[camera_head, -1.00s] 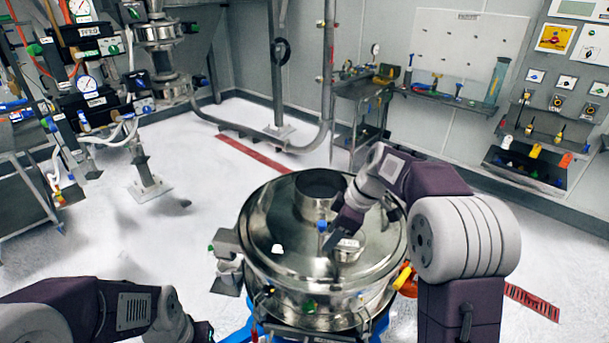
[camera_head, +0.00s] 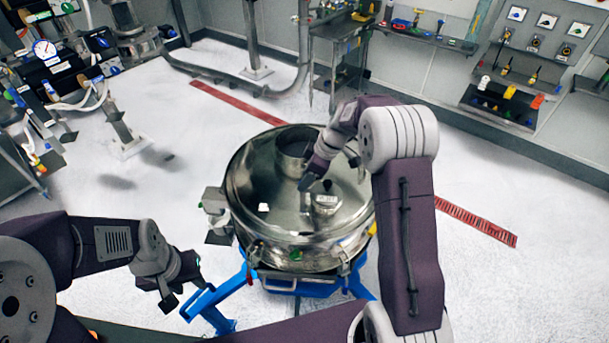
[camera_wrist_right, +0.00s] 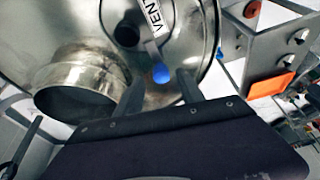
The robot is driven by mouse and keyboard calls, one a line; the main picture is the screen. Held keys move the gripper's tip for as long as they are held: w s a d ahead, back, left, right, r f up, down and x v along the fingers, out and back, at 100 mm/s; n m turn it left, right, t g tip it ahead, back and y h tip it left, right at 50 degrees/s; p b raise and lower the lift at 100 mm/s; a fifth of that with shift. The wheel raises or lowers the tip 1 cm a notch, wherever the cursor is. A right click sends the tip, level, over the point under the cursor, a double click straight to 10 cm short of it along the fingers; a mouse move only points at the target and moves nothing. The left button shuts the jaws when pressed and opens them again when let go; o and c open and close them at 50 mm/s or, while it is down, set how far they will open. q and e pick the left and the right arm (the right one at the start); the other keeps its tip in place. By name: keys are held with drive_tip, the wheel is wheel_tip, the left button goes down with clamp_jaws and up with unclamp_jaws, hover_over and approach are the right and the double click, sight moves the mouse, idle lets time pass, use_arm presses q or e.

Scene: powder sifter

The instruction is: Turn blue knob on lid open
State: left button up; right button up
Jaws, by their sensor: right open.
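The blue knob (camera_wrist_right: 161,74) shows in the right wrist view beside a "VENT" label on the round steel lid (camera_wrist_right: 190,20). My right gripper (camera_wrist_right: 160,90) is open, with its two fingers to either side of the knob and slightly short of it in the picture. I cannot tell whether either finger touches it. In the head view the lid (camera_head: 250,185) tops the steel sifter, and my right gripper (camera_head: 308,186) hangs over its right half. My left gripper (camera_head: 172,293) is at lower left, away from the sifter; its jaws are unclear.
An open steel port (camera_head: 294,150) rises from the lid; its mouth also shows in the wrist view (camera_wrist_right: 75,105). A blue stand (camera_head: 290,287) carries the sifter. A shelf of tools (camera_head: 430,35) is on the back wall. The white floor around is mostly clear.

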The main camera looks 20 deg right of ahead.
drive_tip(key=shift+a+f, duration=0.3)
drive_tip(key=shift+f, duration=0.35)
drive_tip(key=shift+c, duration=0.6)
clamp_jaws()
drive_tip(key=shift+w, duration=0.1)
